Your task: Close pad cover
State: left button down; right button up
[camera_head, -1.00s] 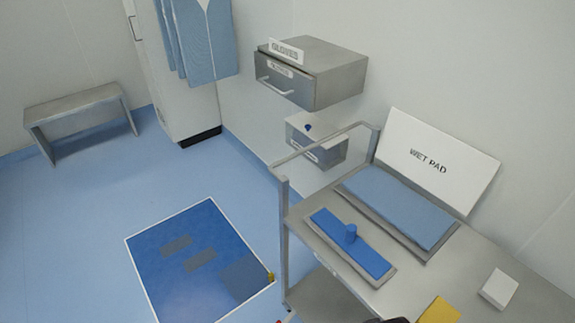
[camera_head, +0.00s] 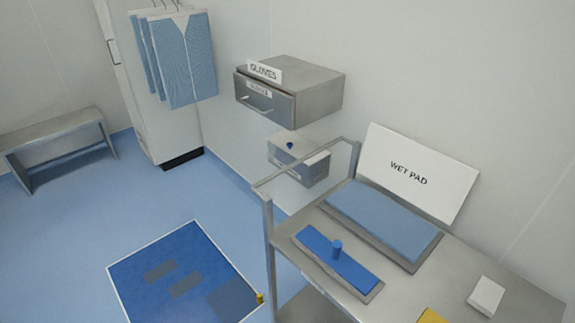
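The pad cover is a white panel (camera_head: 425,165) marked "WET PAD". It stands open, tilted back at the far edge of a shallow tray (camera_head: 338,212) on the metal cart. A light blue pad (camera_head: 383,215) lies in the tray, fully exposed. Neither of my grippers shows in the head view, so I cannot tell their state.
The metal cart (camera_head: 455,283) also bears a blue flat tool with an upright knob (camera_head: 325,255), a white block (camera_head: 486,296) and a yellow item (camera_head: 431,316). A rail (camera_head: 310,168) rises at its left end. A gloves box (camera_head: 312,85) hangs on the wall.

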aim_at(437, 184)
jog(key=i+j+z, duration=0.1)
jog(key=z, duration=0.95)
jog(key=i+j+z, duration=0.1)
jog(key=j+z, duration=0.3)
jog(key=j, duration=0.3)
jog(key=j+z, duration=0.35)
jog(key=j, duration=0.35)
jog(key=k+j+z, duration=0.1)
jog(key=j+z, duration=0.3)
jog(key=j, duration=0.25)
jog(key=k+j, duration=0.1)
jog(key=j, duration=0.9)
jog(key=k+j, duration=0.15)
jog(key=j, duration=0.35)
jog(key=l+u, duration=0.15)
jog(key=u, duration=0.2)
jog(key=l+u, duration=0.2)
jog(key=u, duration=0.15)
jog(key=l+u, duration=0.15)
jog(key=u, duration=0.2)
jog(key=k, duration=0.05)
